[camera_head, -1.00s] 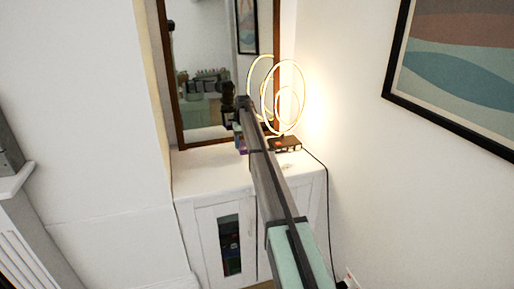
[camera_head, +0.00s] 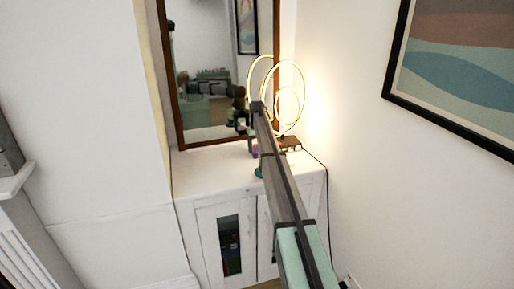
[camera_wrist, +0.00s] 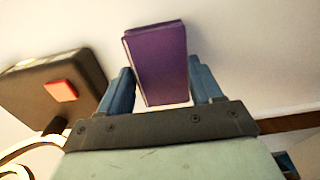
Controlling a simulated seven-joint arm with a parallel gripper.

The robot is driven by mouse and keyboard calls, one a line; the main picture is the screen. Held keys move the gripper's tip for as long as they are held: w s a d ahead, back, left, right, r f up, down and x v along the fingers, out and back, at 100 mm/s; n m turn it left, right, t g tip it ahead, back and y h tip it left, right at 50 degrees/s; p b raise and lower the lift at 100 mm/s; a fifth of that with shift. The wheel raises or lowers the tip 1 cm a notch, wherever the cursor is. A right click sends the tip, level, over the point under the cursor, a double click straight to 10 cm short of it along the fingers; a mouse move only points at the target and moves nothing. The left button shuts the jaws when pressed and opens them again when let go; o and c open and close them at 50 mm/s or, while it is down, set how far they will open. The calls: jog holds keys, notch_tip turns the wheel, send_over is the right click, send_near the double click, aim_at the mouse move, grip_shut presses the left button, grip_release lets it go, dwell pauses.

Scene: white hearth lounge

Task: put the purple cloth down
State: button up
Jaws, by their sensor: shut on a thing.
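The purple cloth (camera_wrist: 158,62) looks like a stiff, flat-sided rectangular block in the wrist view. It stands between the two blue fingers of my gripper (camera_wrist: 160,82), which is shut on it. Below it is the white top of the cabinet (camera_head: 205,172); whether the cloth touches that top I cannot tell. In the head view only a small purple patch (camera_head: 254,151) of it shows beside my arm, which hides most of the gripper.
A lit ring lamp (camera_head: 301,92) stands close on the right; its dark base with a red square (camera_wrist: 60,90) is near my left finger in the wrist view. A framed mirror (camera_head: 181,110) stands behind. A small teal thing (camera_head: 259,172) shows beside my arm. The cabinet's left top is clear.

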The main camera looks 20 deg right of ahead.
aim_at(257, 148)
jog(key=shift+f, duration=0.1)
jog(key=o, duration=1.1)
jog(key=shift+o, duration=0.2)
notch_tip(257, 148, up, 12)
dwell(0.3)
